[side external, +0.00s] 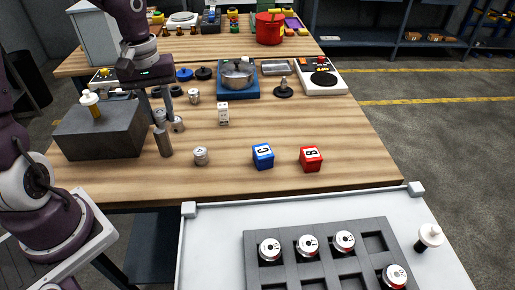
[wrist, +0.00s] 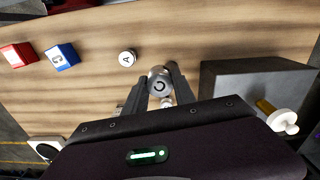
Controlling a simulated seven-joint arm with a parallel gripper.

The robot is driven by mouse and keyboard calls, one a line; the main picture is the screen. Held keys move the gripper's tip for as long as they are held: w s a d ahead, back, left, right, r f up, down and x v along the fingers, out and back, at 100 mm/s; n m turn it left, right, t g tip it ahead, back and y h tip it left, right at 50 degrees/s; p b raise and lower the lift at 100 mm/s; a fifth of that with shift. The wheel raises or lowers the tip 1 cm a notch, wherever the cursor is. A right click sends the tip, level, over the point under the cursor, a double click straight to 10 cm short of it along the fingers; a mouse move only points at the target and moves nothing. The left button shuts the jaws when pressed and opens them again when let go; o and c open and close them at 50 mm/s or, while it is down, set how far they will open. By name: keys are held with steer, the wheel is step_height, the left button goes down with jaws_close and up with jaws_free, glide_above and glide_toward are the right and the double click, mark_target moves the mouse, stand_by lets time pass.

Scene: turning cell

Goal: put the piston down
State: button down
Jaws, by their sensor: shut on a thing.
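My gripper (side external: 160,116) is over the left part of the wooden table, beside the dark grey block, with its fingers pointing down. In the side view the fingers and nearby grey cylinders overlap, so I cannot tell whether the piston touches the table. Another piston marked A (side external: 200,156) stands apart on the table; it also shows in the wrist view (wrist: 127,58).
The dark block (side external: 100,130) carries a yellow-and-white peg (side external: 92,102). Blue (side external: 263,156) and red (side external: 311,158) lettered cubes lie at the front. A grey tray (side external: 320,270) holding several pistons is in front. More pistons stand close behind my gripper. Bare wood lies right of the cubes.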

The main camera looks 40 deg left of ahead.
steer(key=w+d+r+m, duration=0.2)
steer(key=w+d+m, duration=0.5)
steer(key=w+d, duration=0.35)
steer(key=m, duration=0.3)
glide_above(263, 150)
steer(key=shift+m, duration=0.3)
step_height(263, 150, down, 9)
steer(key=shift+r, duration=0.1)
steer(key=shift+f, duration=0.2)
steer(key=shift+f, duration=0.15)
steer(key=c, duration=1)
jaws_free()
step_height(263, 150, up, 12)
steer(key=shift+r, duration=0.2)
